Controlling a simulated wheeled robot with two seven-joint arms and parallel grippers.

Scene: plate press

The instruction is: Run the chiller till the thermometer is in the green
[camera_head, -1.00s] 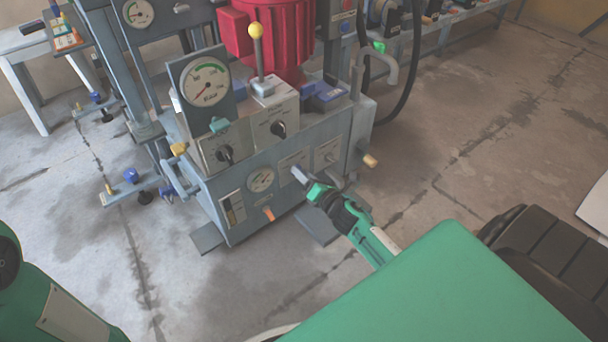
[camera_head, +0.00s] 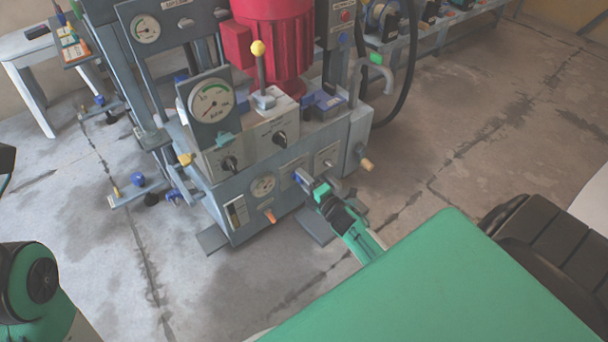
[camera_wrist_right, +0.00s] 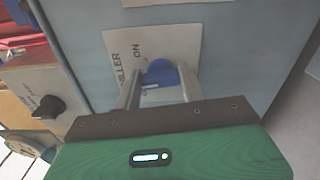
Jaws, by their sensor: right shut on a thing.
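The chiller's blue knob (camera_wrist_right: 160,74) sits on a white plate (camera_wrist_right: 185,45) lettered "ON" and partly "CHILLER" in the right wrist view. My right gripper (camera_wrist_right: 160,88) has its two fingers on either side of the knob and is shut on it. In the head view the right gripper (camera_head: 304,181) is at the front of the blue-grey tank (camera_head: 210,190). A round white dial (camera_head: 263,186), possibly the thermometer, is left of the gripper; its needle and any green band are too small to read.
An orange handle (camera_head: 271,216) sticks out below the dial, and a tan-ended handle (camera_head: 366,163) at the tank's right. A pressure gauge (camera_head: 211,101), black knobs (camera_head: 280,139) and a yellow-balled lever (camera_head: 259,62) stand above. Open floor (camera_head: 450,120) lies to the right.

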